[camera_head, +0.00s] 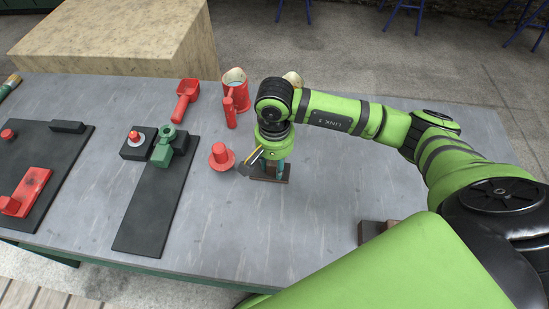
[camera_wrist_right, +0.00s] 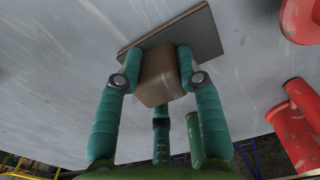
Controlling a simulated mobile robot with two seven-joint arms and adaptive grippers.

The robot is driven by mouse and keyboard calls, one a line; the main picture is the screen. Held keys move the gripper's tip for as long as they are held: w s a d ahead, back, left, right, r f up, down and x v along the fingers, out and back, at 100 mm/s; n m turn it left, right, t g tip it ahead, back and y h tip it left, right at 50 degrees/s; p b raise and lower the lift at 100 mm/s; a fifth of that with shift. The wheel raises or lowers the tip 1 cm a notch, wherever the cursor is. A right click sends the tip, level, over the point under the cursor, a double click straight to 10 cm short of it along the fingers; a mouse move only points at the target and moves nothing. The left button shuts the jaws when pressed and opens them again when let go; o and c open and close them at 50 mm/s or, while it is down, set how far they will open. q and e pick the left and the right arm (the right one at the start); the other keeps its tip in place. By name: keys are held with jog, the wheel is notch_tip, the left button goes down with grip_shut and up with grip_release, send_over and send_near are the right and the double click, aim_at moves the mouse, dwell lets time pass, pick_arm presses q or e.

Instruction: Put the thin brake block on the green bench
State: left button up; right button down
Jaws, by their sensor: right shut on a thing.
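My right gripper (camera_head: 270,168) is over the grey table top, its teal fingers shut on a brake block (camera_head: 268,179), a brown block on a dark flat plate. In the right wrist view the fingers (camera_wrist_right: 160,85) grip both sides of the brown block (camera_wrist_right: 159,72), with the dark plate (camera_wrist_right: 204,38) beyond it. The plate is at or just above the table; I cannot tell if it touches. A second brown and dark block (camera_head: 371,231) is partly hidden by my green body. I cannot tell which is thinner. The grey-topped table (camera_head: 215,255) has a green frame. My left gripper is not in view.
A red flanged part (camera_head: 221,156) is just left of the gripper. A pale block (camera_head: 120,35) is behind; a dark green edge (camera_head: 22,4) shows at top left.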

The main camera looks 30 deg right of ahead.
jog(key=shift+f+b, duration=0.15)
jog(key=shift+b, duration=0.15)
jog(key=c, duration=0.8)
grip_release()
jog(key=shift+r+p, duration=0.25)
jog(key=shift+p, duration=0.05)
jog(key=shift+r, duration=0.25)
notch_tip(320, 180, up, 11)
jog(key=b, duration=0.4)
jog(key=shift+f, duration=0.2)
jog(key=shift+r, duration=0.4)
